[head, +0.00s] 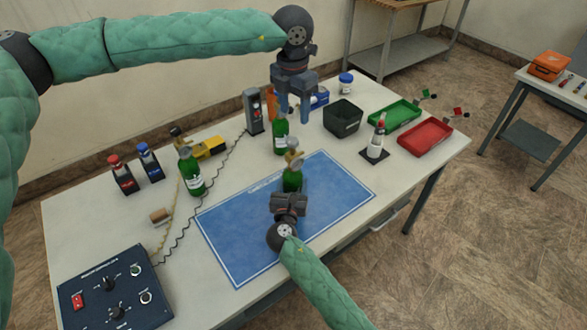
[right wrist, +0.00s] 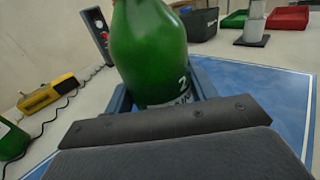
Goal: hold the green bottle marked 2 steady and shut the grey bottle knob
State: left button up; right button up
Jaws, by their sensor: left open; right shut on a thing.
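The green bottle marked 2 (head: 292,181) stands upright on the blue mat (head: 240,235). Its printed 2 shows on the label in the right wrist view (right wrist: 150,60). My right gripper (head: 291,193) is shut around its lower body from the front. A brass-coloured valve with a grey knob (head: 292,143) tops this bottle in the head view; the right wrist view cuts it off. My left gripper (head: 293,116) points down with its fingers apart. It appears above and behind the knob, apart from it, with nothing between its fingers.
Another green bottle (head: 280,144) stands behind, near the left gripper. A third (head: 191,173) stands left of the mat. A dark bin (head: 343,120), green tray (head: 394,116), red tray (head: 425,139) and small stand (head: 375,150) are to the right. A control box (head: 115,292) sits front left.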

aim_at(295, 139)
pick_arm(q)
jog(key=s+d+f+n+g+h, duration=0.35)
jog(key=s+d+n+h, duration=0.25)
jog(key=s+d+h, duration=0.8)
jog(key=w+a+r+n+t+h, duration=0.1)
jog(key=w+a+n+t+h, duration=0.15)
jog(key=n+t, duration=0.65)
jog(key=w+a+r+n+t+h, duration=0.15)
jog(key=a+n+t, duration=0.35)
jog(key=n, duration=0.7)
jog(key=w+a+f+n+t+y, duration=0.2)
jog(key=a+f+n+t+y, duration=0.4)
jog(key=a+f+n+y, duration=0.6)
jog(key=shift+n+h, duration=0.6)
jog(key=shift+s+d+r+x, duration=0.1)
jog(key=shift+d+r+x, duration=0.1)
jog(key=shift+x, duration=1.75)
jog(key=shift+s+d+r+x, duration=0.1)
jog(key=shift+r+x, duration=0.15)
jog(key=shift+x, duration=1.75)
jog(key=shift+d+r+x, duration=0.15)
jog(key=shift+r+x, duration=0.05)
jog(key=shift+x, duration=1.75)
jog(key=shift+c, duration=0.2)
jog(key=c, duration=0.9)
